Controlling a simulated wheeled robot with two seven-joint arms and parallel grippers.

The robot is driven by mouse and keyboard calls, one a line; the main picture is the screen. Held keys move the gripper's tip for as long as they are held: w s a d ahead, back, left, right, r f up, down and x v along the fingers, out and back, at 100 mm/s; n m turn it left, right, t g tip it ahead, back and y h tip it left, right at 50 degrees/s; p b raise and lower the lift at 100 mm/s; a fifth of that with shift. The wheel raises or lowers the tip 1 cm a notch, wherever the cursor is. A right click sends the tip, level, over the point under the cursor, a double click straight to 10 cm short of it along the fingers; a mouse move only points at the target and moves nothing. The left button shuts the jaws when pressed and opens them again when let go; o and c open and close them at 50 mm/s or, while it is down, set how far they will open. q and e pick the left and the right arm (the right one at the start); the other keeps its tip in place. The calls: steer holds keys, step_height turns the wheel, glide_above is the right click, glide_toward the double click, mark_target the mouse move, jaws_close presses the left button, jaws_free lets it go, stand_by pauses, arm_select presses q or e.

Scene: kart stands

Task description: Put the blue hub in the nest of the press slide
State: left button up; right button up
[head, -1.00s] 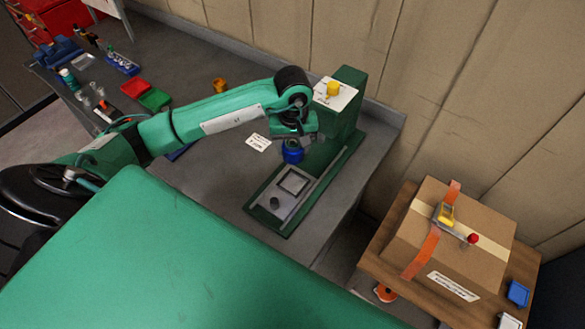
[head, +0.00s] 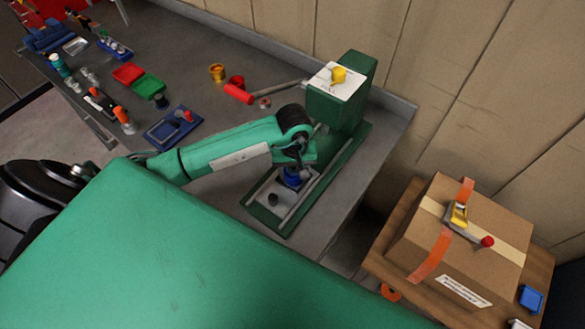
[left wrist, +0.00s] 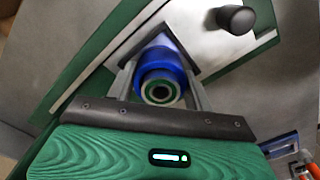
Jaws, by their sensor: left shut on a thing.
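The blue hub (head: 292,178) is between the fingers of my left gripper (head: 296,172), which is shut on it. In the left wrist view the hub (left wrist: 160,76) stands between the two fingers (left wrist: 160,85), its round bored end facing the camera. It is over the square nest of the press slide (left wrist: 204,30). Whether it is seated or just above the nest I cannot tell. The slide (head: 272,198), with its dark knob, lies on the green press base (head: 275,222). The hub and gripper hide most of the nest. My right gripper is not in view.
The green press head (head: 338,105) rises behind the slide, with a white card and yellow piece on top. A red-handled tool (head: 238,94) and an orange cup (head: 217,72) lie left of it. A strapped carton (head: 455,235) stands at the right.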

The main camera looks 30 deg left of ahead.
arm_select(q)
steer(key=shift+s, duration=0.15)
steer(key=shift+s+f+b, duration=0.1)
steer(key=shift+b, duration=0.25)
steer(key=o, duration=1.2)
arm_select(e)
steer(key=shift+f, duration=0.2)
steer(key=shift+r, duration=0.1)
arm_select(q)
steer(key=shift+r+p, duration=0.25)
steer(key=shift+p, duration=0.1)
step_height(320, 180, up, 12)
steer(key=p, duration=0.4)
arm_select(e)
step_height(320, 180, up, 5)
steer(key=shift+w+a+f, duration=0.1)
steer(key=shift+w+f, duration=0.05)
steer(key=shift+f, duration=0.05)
